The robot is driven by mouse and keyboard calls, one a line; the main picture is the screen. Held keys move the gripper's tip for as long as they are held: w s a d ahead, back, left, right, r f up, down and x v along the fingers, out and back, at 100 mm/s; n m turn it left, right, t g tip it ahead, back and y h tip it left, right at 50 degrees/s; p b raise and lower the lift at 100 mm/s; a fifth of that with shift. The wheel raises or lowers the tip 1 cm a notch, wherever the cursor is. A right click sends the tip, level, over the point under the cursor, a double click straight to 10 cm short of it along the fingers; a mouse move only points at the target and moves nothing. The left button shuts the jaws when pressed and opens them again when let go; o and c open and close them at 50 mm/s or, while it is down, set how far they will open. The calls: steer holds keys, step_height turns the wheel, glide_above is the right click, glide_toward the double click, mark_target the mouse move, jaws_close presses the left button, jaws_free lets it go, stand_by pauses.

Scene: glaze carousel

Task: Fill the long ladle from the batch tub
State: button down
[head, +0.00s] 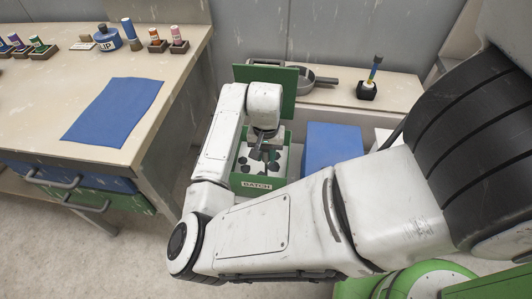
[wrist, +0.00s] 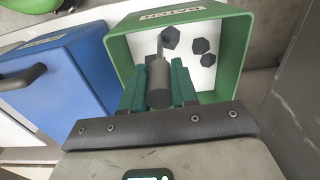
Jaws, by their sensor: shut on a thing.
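The green batch tub (head: 257,184) stands open on the floor beside the bench, its front labelled BATCH. Its green wall also shows in the wrist view (wrist: 232,50). Several dark, chunky lumps (wrist: 201,46) lie on its white inside. My gripper (head: 262,150) points down at the tub. In the wrist view its green fingers (wrist: 158,85) are shut on a dark grey cylindrical handle, which I take for the long ladle (wrist: 159,82). A thin shaft runs from the handle toward the tub's inside. The ladle's bowl cannot be made out, so its contents cannot be told.
A green panel (head: 288,85) stands upright behind the tub. A blue box (head: 332,146) is close on its right. A grey pan (head: 322,81) and a black holder (head: 367,91) sit on the low shelf behind. The left bench holds a blue cloth (head: 115,110) and small bottles.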

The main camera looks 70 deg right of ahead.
steer(key=shift+r, duration=0.1)
step_height(320, 180, up, 20)
steer(key=p, duration=1.8)
stand_by(0.9)
